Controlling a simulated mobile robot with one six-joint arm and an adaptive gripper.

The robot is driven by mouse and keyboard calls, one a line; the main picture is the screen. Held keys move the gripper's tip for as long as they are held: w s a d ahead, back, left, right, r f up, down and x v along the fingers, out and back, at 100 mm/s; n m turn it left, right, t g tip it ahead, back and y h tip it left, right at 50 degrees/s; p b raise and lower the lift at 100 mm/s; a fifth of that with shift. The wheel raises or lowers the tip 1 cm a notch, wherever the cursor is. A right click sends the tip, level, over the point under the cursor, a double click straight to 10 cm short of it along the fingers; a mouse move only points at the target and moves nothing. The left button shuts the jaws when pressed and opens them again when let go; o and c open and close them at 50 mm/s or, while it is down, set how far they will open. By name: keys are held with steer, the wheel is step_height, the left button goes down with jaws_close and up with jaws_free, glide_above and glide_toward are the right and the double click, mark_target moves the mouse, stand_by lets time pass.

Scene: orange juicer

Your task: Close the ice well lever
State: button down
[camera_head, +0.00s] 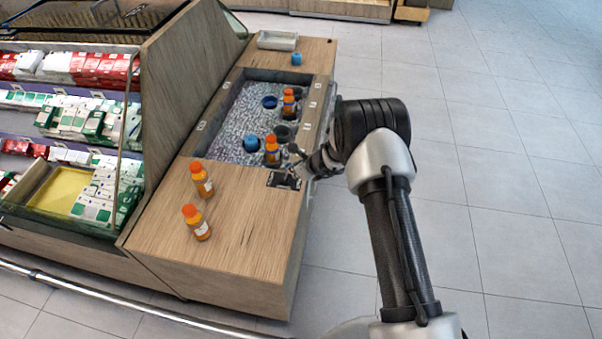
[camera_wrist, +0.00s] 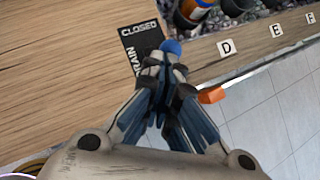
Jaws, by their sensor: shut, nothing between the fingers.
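The black drain plate (camera_wrist: 140,42) with white "CLOSED" and "DRAIN" lettering lies on the wooden counter top, near its right edge. It also shows in the head view (camera_head: 284,181). A round blue knob (camera_wrist: 171,46) shows beside the plate, just beyond my fingertips; it looks like the lever's end, but its shaft is hidden. My gripper (camera_wrist: 164,70) is shut and empty, over the plate and close to the knob; I cannot tell whether they touch. A small orange piece (camera_wrist: 212,95) shows right of my fingers. The ice well (camera_head: 233,128) is filled with ice behind the plate.
Orange-capped bottles stand on the counter's left (camera_head: 201,180) and front (camera_head: 196,222). More bottles (camera_head: 272,151) and blue round items (camera_head: 251,144) sit in the ice. Letter tags, including D (camera_wrist: 226,47), line the counter edge. Open tiled floor (camera_head: 500,170) lies to the right.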

steer(key=shift+h, duration=0.8)
steer(key=a, duration=0.1)
steer(key=a+p, duration=0.1)
steer(key=a, duration=0.1)
steer(key=w+a+r+p, duration=0.1)
steer(key=a, duration=0.1)
steer(key=shift+d, duration=0.1)
steer(key=shift+r, duration=0.15)
steer(key=shift+r+p, duration=0.5)
steer(key=shift+r, duration=0.2)
